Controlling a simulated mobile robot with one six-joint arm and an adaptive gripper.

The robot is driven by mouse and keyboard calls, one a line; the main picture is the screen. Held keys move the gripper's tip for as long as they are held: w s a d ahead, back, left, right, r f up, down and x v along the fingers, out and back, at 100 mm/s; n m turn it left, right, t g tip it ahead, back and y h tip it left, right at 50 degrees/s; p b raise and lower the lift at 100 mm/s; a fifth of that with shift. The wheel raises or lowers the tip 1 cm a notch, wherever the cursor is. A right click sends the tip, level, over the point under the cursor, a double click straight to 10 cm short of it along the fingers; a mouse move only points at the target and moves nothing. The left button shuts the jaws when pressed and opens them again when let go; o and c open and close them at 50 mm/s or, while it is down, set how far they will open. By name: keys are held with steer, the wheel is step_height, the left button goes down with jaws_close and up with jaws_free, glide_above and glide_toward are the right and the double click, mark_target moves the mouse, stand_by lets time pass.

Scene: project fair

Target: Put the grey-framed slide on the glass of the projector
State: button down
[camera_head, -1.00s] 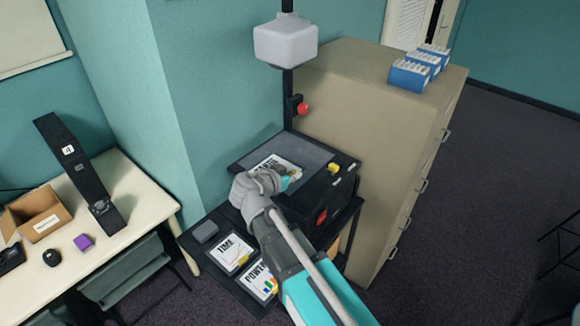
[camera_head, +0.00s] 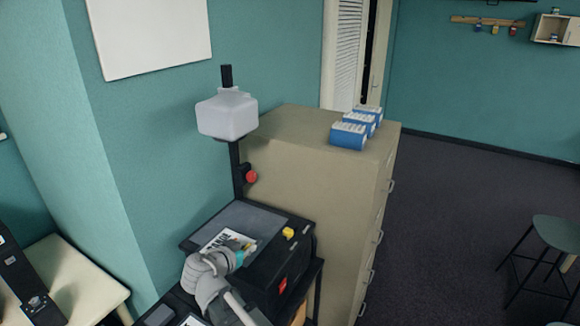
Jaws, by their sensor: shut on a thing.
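The projector (camera_head: 285,262) is a black box with a dark glass top (camera_head: 250,217) and a white head (camera_head: 228,114) on a black post above it. A white slide (camera_head: 214,240) with dark lettering is at the front left of the glass. My gripper (camera_head: 243,252) is shut on this slide at its right part. The fingers and wrist cover some of it, so its frame colour is hard to make out. I cannot tell whether the slide touches the glass or is held just above it.
A red knob (camera_head: 251,177) is on the post, and a yellow part (camera_head: 288,232) is on the projector's top. A tan cabinet (camera_head: 300,150) with blue boxes (camera_head: 349,135) stands close on the right. A white table (camera_head: 75,285) is at lower left, a stool (camera_head: 556,233) far right.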

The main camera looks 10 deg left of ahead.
mark_target(240, 235)
step_height(240, 235, down, 8)
steer(key=b, duration=0.7)
steer(key=shift+r, duration=0.25)
steer(key=shift+r, duration=0.15)
stand_by(0.9)
step_height(240, 235, up, 8)
steer(key=p, duration=0.8)
steer(key=shift+f, duration=0.2)
steer(key=w+a+f+b, duration=0.1)
steer(key=w, duration=0.1)
steer(key=w+a+f+b, duration=0.1)
steer(key=w+a, duration=0.1)
steer(key=w, duration=0.1)
steer(key=w+a+f+b, duration=0.1)
steer(key=w+f+b, duration=0.1)
steer(key=shift+w+a, duration=0.25)
steer(key=w+f+b, duration=0.1)
steer(key=w+a+f+b, duration=0.1)
steer(key=w+f+b, duration=0.1)
steer(key=f+b, duration=0.1)
steer(key=shift+a, duration=0.3)
steer(key=shift+w+a+f+b, duration=0.25)
steer(key=shift+w+f+b, duration=0.25)
steer(key=shift+b, duration=0.1)
